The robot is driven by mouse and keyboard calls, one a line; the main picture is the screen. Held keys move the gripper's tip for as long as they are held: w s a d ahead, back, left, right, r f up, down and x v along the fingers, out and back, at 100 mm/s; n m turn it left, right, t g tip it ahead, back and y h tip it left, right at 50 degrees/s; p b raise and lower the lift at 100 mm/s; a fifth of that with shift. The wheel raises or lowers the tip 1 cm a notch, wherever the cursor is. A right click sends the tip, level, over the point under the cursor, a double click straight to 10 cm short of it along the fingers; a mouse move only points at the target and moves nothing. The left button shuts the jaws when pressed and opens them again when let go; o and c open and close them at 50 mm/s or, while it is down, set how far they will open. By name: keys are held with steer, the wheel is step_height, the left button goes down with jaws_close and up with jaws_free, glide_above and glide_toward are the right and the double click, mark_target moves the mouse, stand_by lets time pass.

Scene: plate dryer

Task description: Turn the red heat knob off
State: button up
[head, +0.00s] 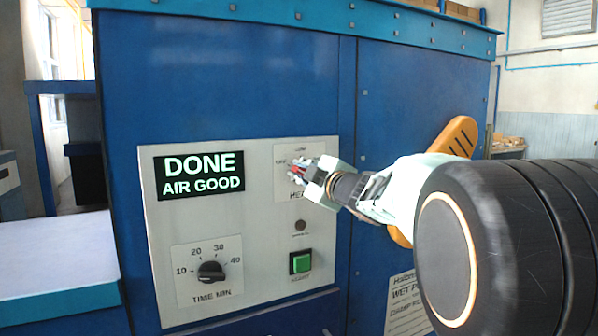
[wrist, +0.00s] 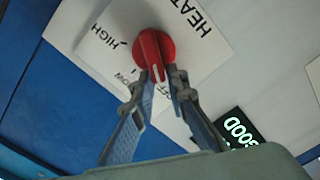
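The red heat knob (wrist: 148,46) sits on a white plate (wrist: 93,47) marked HEAT, HIGH, LOW and OFF. Its raised ridge runs down between my fingertips, with the lower end close to the OFF label, which is partly hidden by the fingers. My gripper (wrist: 164,76) is closed in on the ridge, one finger on each side, and appears to touch it. In the head view my gripper (head: 299,171) reaches in from the right and covers most of the knob. Only a little red shows between the fingers.
The grey panel also holds a display (head: 200,175) reading DONE AIR GOOD, a black timer knob (head: 211,271), a green button (head: 300,262) and a small dark lamp (head: 299,226). A yellow-orange slotted handle (head: 458,138) is at the right, behind my arm.

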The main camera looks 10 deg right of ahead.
steer(key=o, duration=0.3)
steer(key=v, duration=0.7)
steer(key=shift+s, duration=0.2)
steer(key=shift+d, duration=0.15)
